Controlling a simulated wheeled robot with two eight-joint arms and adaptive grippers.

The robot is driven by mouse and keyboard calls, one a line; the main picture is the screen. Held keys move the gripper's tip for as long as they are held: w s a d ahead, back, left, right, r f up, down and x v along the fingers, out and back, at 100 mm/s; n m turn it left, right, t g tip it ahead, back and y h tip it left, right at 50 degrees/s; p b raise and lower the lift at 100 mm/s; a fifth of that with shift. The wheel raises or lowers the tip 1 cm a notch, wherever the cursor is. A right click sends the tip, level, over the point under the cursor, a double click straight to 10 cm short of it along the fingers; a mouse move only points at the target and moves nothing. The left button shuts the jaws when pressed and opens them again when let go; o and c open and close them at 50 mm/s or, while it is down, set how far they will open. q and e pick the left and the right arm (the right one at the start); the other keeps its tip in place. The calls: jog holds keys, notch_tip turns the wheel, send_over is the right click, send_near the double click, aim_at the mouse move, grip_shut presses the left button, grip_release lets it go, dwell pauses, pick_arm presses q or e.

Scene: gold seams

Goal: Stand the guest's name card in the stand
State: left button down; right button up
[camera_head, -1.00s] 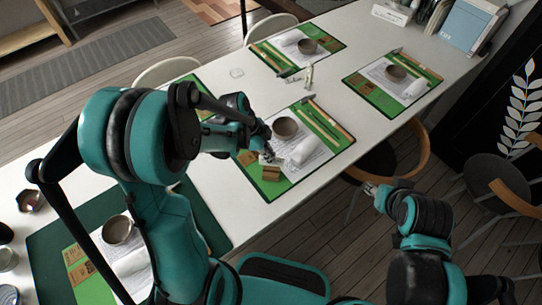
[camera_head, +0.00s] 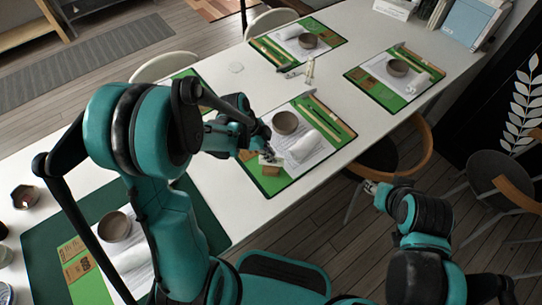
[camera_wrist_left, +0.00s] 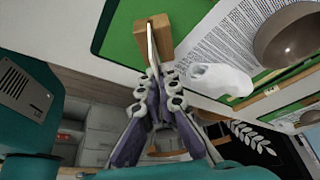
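The stand is a small wooden block (camera_head: 271,170) on the near corner of the middle place setting's green mat. It also shows in the left wrist view (camera_wrist_left: 163,36). The pale, thin name card (camera_head: 267,159) is seen almost edge-on in the left wrist view (camera_wrist_left: 152,48), in line with the block. I cannot tell whether its lower edge is inside the slot. My left gripper (camera_head: 264,151) is over the stand, its fingertips (camera_wrist_left: 157,84) closed on the card. My right gripper (camera_head: 371,188) hangs off the table at right, away from the stand; its fingers are too small to read.
A bowl (camera_head: 285,122) and a white rolled napkin (camera_head: 304,148) lie close to the stand on a printed sheet. A small bottle (camera_head: 309,70) stands farther back. A chair (camera_head: 410,150) is at the table's right edge. Bare white table lies between the mats.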

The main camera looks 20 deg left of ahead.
pick_arm(q)
jog(key=shift+f+b, duration=1.05)
jog(key=shift+f, duration=0.2)
jog(key=c, duration=1.6)
grip_release()
jog(key=shift+c, duration=0.2)
jog(key=shift+a, duration=0.1)
jog(key=shift+p+v, duration=3.25)
jog(key=shift+v, duration=1.3)
